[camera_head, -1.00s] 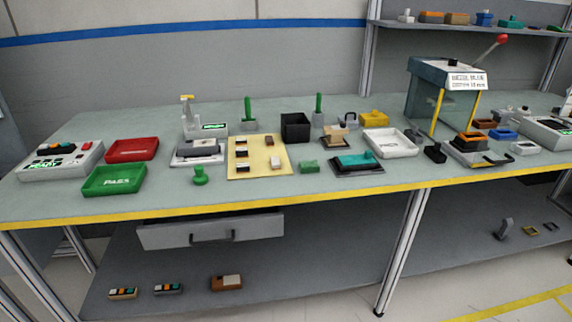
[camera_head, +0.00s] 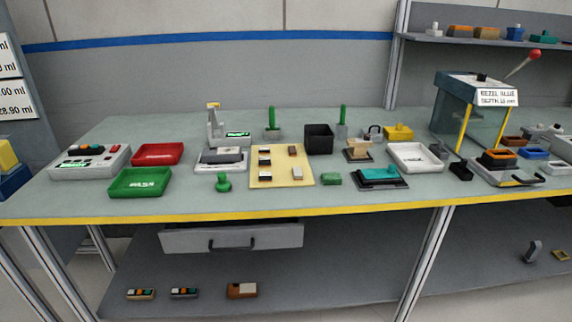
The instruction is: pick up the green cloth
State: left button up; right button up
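A small folded green piece that looks like the green cloth (camera_head: 331,179) lies on the grey-green worktable (camera_head: 90,205). It is near the front edge, right of the yellow mat (camera_head: 264,181) and left of a dark pad with a teal block (camera_head: 378,174). It looks flat-topped and unobstructed. Neither of my grippers shows in the head view.
A green tray (camera_head: 115,190) and a red tray (camera_head: 158,146) lie at the left. A black bin (camera_head: 319,152) stands behind the cloth, and a white tray (camera_head: 390,152) is to its right. A glass-sided press (camera_head: 445,128) stands at the right. Below is a drawer (camera_head: 285,239).

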aim_at(327, 178)
jog(key=l+u, duration=0.15)
jog(key=u, duration=0.35)
jog(key=i+l+u, duration=0.1)
jog(key=u, duration=0.4)
jog(key=l+u, duration=0.2)
jog(key=l, duration=0.2)
jog(key=k+l+u, duration=0.1)
jog(key=l+u, duration=0.15)
jog(key=l, duration=0.15)
jog(key=l+u, duration=0.1)
jog(key=l, duration=0.3)
jog(key=k+l, duration=0.15)
jog(key=l, duration=0.2)
jog(key=u, duration=0.05)
